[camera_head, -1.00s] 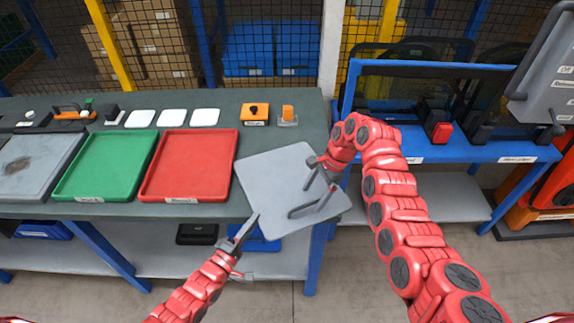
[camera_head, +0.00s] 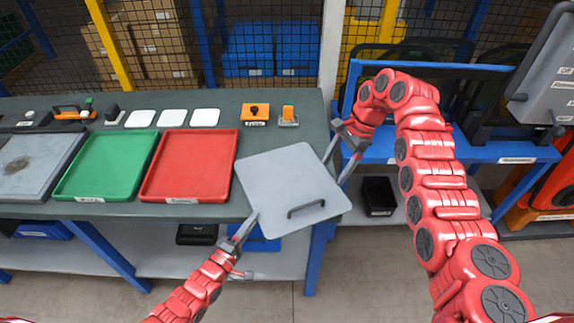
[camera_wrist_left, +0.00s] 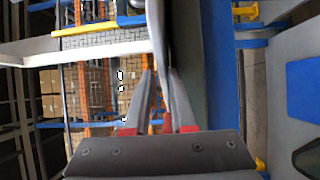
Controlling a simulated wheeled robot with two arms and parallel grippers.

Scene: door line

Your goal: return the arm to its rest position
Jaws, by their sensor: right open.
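A grey door panel (camera_head: 280,178) with a dark bar handle (camera_head: 306,209) is tilted at the front right corner of the workbench, partly beyond its edge. My left gripper (camera_head: 252,222) is at the panel's lower left edge and shut on it; the left wrist view shows the panel (camera_wrist_left: 181,60) edge-on between the fingers (camera_wrist_left: 158,88). My right gripper (camera_head: 335,174) is open and empty beside the panel's right edge, apart from the handle. My right arm (camera_head: 430,165) bends up and over from the lower right.
The workbench (camera_head: 275,118) holds a green tray (camera_head: 105,165), a red tray (camera_head: 190,165), white plates and small orange parts. A blue frame stand (camera_head: 465,148) is behind my right arm. A black bin (camera_head: 379,196) sits on the shelf below. Floor in front is clear.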

